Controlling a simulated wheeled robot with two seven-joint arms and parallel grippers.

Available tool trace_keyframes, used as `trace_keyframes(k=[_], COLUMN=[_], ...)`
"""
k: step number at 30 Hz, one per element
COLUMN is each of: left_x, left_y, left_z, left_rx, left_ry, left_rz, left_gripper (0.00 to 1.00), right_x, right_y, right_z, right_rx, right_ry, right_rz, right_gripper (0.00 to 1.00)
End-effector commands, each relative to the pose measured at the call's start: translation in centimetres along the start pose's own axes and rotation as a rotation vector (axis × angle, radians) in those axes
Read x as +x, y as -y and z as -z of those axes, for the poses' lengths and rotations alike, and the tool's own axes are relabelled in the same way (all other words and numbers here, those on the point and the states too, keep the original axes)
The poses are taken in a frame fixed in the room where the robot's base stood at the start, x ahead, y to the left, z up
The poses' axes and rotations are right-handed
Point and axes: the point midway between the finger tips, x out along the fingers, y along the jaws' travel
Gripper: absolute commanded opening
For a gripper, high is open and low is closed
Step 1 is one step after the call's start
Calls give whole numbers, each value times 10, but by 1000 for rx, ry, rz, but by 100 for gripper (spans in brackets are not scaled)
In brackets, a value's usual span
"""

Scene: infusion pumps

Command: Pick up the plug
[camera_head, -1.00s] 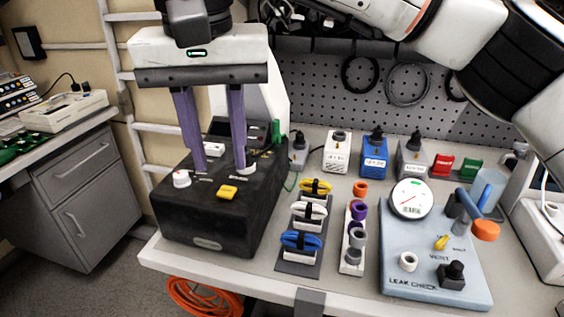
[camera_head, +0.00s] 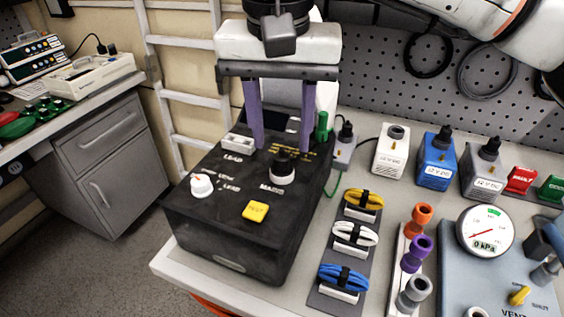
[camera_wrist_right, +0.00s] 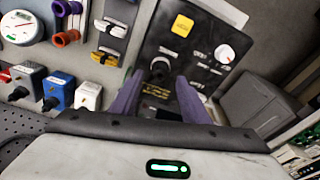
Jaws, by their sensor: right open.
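No single object is marked as the plug. A green plug-like piece (camera_head: 322,127) stands at the back right edge of the black tester box (camera_head: 215,205), near a green cord. Black plug-like tops sit on the white (camera_head: 396,133), blue (camera_head: 443,138) and grey (camera_head: 490,147) boxes. My right gripper (camera_head: 281,145) points down over the tester, its purple fingers apart and empty. A black knob marked MAINS (camera_head: 283,165) shows between and just beyond the fingertips; contact cannot be told. In the right wrist view the knob (camera_wrist_right: 160,68) lies between the fingers (camera_wrist_right: 160,88). My left gripper is not in view.
A yellow button (camera_head: 256,211) and white dial (camera_head: 201,185) are on the tester. Coiled yellow, white and blue leads (camera_head: 345,277) lie to its right, then coloured fittings (camera_head: 412,253) and a gauge panel (camera_head: 485,231). A pegboard (camera_head: 530,105) stands behind.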

Motion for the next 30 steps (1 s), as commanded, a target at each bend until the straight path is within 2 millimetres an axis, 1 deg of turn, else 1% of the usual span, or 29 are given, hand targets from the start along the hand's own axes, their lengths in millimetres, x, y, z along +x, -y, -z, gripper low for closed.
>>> trace_keyframes(k=[6, 9, 12, 18, 20, 24, 26, 30], left_x=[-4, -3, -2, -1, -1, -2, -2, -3], left_y=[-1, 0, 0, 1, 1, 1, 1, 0], left_z=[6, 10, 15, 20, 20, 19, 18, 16], left_rx=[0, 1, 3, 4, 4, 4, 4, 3], left_ry=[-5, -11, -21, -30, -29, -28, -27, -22], left_rz=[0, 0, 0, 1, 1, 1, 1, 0], left_gripper=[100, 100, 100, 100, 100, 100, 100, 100], right_x=[32, 43, 48, 49, 49, 49, 49, 49], right_y=[0, 1, 1, 1, 1, 1, 1, 1], right_z=[3, 2, 3, 3, 3, 3, 3, 3], right_rx=[-1, -2, -2, -2, -2, -1, -2, -2], right_ry=[3, 2, 0, 0, 0, 0, 0, 1], right_rz=[-2, -2, -1, -1, -1, -1, -1, -1], right_gripper=[42, 42, 42, 42, 33, 10, 0, 0])
